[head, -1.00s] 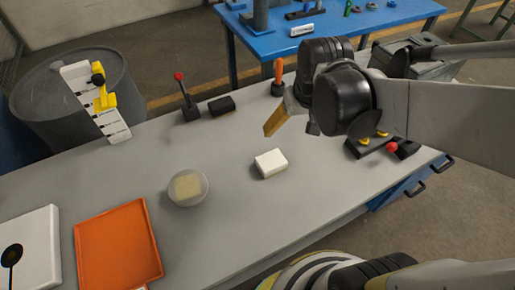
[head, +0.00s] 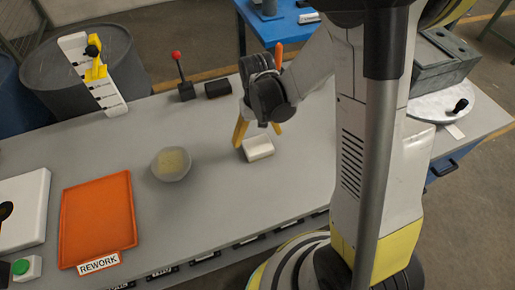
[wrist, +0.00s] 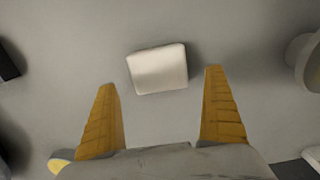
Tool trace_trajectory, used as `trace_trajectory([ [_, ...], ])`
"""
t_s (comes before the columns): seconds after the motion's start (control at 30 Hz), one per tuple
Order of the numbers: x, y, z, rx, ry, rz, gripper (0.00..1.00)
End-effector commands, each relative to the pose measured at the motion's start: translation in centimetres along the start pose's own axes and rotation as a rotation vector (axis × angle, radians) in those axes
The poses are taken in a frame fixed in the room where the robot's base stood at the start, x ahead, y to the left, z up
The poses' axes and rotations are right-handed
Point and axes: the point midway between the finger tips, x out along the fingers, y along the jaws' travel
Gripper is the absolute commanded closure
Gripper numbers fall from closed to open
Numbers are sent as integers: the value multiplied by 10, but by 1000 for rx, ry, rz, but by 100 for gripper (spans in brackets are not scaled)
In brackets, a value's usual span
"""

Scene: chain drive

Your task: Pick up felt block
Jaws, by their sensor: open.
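The felt block, a white rounded block (head: 258,148), lies flat on the grey bench near its middle. In the wrist view the block (wrist: 158,69) lies between the lines of the two fingers, just beyond their tips. My gripper (head: 257,138) points down over the block with its yellow fingers apart and nothing between them. In the wrist view my gripper (wrist: 160,80) shows both fingers wide open, one on each side of the block. I cannot tell the exact height of the fingertips above the bench.
A round bowl with yellowish contents (head: 171,164) stands left of the block. An orange tray (head: 96,220) marked REWORK lies further left. A red-knobbed lever (head: 183,78) and a black block (head: 218,88) stand behind. The bench around the felt block is clear.

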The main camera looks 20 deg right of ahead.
Motion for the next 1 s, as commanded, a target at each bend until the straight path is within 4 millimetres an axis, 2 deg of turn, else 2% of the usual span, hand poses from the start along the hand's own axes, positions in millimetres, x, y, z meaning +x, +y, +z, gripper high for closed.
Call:
trace_trajectory([
  [0.3,47,1,4,0,1,0,0],
  [0.57,48,1,4,0,1,0,0],
  [0.73,48,1,4,0,1,0,52],
  [0.83,48,1,4,0,1,0,54],
  [0.87,48,1,4,0,1,0,60],
  [1.0,48,1,4,0,1,0,60],
])
